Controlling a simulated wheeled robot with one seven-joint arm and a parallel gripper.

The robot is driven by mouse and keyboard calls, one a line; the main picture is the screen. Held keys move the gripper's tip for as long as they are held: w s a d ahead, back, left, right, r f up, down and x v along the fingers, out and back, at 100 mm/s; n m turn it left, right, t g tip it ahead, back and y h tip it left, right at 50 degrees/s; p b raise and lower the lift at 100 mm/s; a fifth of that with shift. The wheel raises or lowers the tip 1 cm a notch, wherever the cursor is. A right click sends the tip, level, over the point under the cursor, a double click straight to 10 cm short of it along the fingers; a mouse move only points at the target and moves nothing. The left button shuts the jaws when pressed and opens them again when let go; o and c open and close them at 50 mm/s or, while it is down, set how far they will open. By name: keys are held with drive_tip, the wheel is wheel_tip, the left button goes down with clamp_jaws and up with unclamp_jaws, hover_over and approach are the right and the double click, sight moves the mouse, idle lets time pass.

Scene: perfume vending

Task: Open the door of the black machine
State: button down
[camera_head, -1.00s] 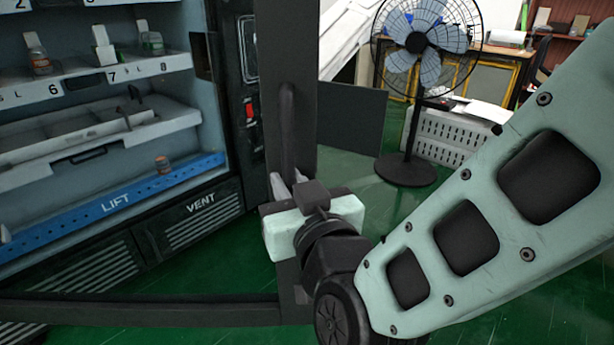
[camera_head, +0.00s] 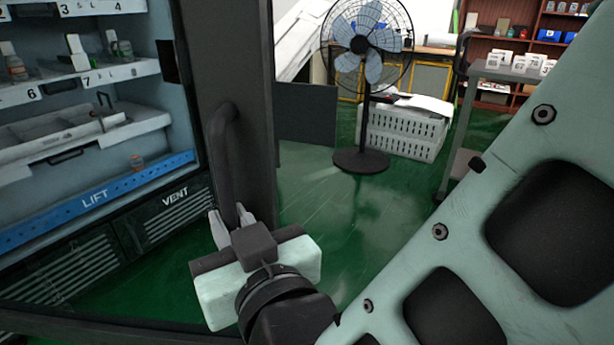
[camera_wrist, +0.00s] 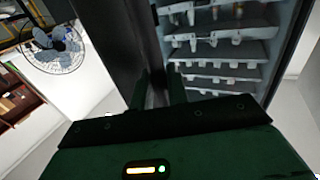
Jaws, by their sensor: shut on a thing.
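The black machine (camera_head: 165,222) stands at the left with its lit shelves in plain view. Its door (camera_head: 246,75) stands open, swung out from the body. The door's dark upright edge and lower rail show, and the shelves are visible through the door frame. The curved black handle (camera_head: 222,165) is on that upright edge. My gripper (camera_head: 232,216) is at the lower part of the handle, shut on it, with a finger on either side. In the wrist view my gripper's fingers (camera_wrist: 159,88) straddle the dark handle by the door edge, with the shelves beyond.
A standing fan (camera_head: 361,90) and a white slatted crate (camera_head: 403,132) are behind the door to the right. A grey cart (camera_head: 505,70) and a brown shelf (camera_head: 480,45) stand at the back right. Green floor (camera_head: 330,215) is clear between the door and the fan.

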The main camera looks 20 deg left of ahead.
drive_tip(key=shift+s, duration=0.1)
drive_tip(key=c, duration=1.5)
unclamp_jaws()
drive_tip(key=shift+o, duration=0.2)
drive_tip(key=b+v, duration=1.3)
drive_tip(key=v, duration=0.4)
drive_tip(key=shift+s+d+r, duration=0.1)
clamp_jaws()
